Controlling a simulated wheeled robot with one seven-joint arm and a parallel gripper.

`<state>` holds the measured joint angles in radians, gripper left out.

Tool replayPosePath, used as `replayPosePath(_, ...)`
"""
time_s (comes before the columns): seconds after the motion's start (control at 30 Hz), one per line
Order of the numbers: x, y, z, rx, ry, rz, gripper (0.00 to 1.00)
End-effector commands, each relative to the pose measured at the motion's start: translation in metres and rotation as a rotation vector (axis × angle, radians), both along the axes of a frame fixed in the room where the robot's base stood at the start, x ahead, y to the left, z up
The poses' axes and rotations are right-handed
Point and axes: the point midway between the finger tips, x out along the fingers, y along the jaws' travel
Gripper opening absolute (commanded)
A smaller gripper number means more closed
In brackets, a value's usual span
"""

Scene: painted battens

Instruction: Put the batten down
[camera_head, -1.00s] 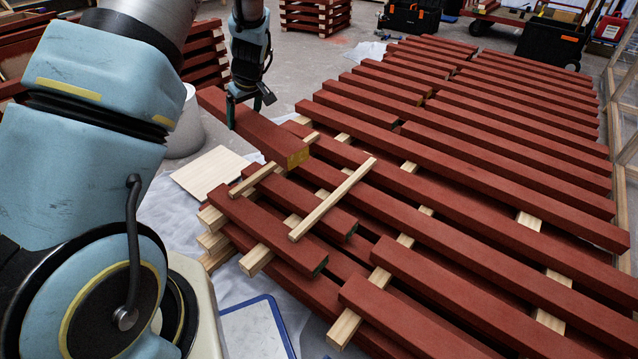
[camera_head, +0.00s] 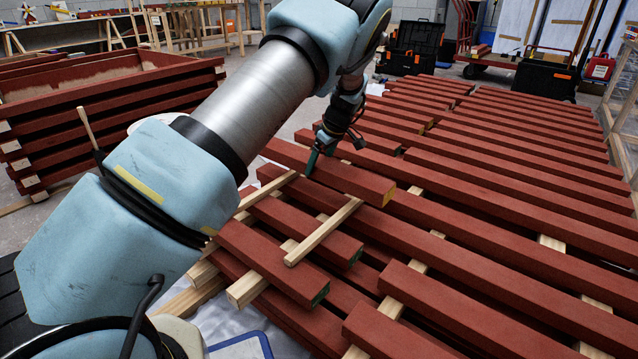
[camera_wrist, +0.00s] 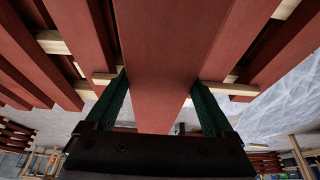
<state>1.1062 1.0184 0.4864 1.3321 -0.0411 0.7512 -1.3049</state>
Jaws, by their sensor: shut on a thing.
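The batten (camera_head: 345,179) is a red-painted bar with a yellow near end. My gripper (camera_head: 318,158) is shut on it from above, near the middle of its length. In the wrist view the batten (camera_wrist: 165,60) runs between the two green fingers of my gripper (camera_wrist: 160,105). It lies over the near left stack, roughly in line with the painted battens (camera_head: 295,222) there. Pale spacer sticks (camera_head: 324,231) cross that stack, and their far ends meet the held batten's outline. I cannot tell whether the batten touches them or hangs just above.
Rows of red battens (camera_head: 500,195) on pale sticks fill the middle and right. A red-sided stack (camera_head: 110,105) stands at the left. Black cases (camera_head: 412,45) and a cart stand at the back. A blue-edged board (camera_head: 262,343) lies at the front. My arm hides part of the left.

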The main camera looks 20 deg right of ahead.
Motion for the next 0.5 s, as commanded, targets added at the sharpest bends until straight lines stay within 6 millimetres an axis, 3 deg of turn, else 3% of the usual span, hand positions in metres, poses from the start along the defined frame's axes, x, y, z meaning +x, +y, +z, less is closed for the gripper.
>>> replayPosePath(0.33,0.001,0.0,-0.043,-0.001,-0.003,-0.001,0.0)
replayPosePath(0.5,0.002,0.0,-0.05,-0.002,-0.003,0.0,0.0)
